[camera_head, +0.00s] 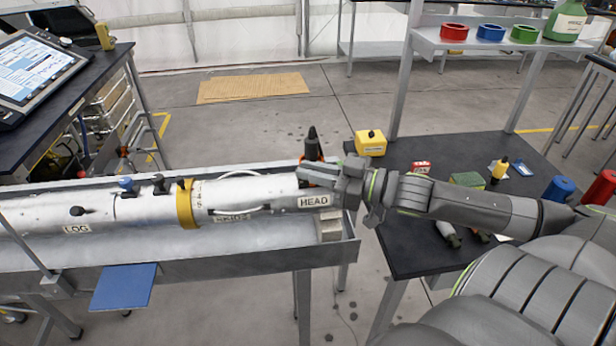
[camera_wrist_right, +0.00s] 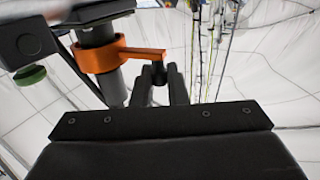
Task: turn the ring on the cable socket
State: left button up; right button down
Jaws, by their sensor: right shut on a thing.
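The cable socket stands upright near the right end of the silver cylinder marked HEAD; its black upper part (camera_head: 312,145) shows in the head view. In the right wrist view it is a grey post (camera_wrist_right: 96,37) with an orange ring (camera_wrist_right: 104,58) around it. A flat orange arm with a short down-turned end sticks out from the ring. My right gripper (camera_head: 322,172) is at the socket, shut on the ring's arm; its fingertips (camera_wrist_right: 160,72) close around the arm's end. In the head view the gripper hides most of the ring. My left gripper is not in view.
The silver cylinder (camera_head: 150,208) with a yellow band (camera_head: 185,204) lies in a metal tray (camera_head: 215,260). A black table (camera_head: 405,262) at right holds a yellow box (camera_head: 370,144), a blue can (camera_head: 559,188) and small items. A blue panel (camera_head: 124,287) juts out in front.

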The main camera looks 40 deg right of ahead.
jog(key=shift+s+d+f+n+g+y+b, duration=0.15)
jog(key=shift+d+n+g+y+b, duration=0.15)
jog(key=shift+n+g+y+b, duration=0.25)
jog(key=shift+y, duration=0.25)
jog(key=c, duration=1.5)
grip_release()
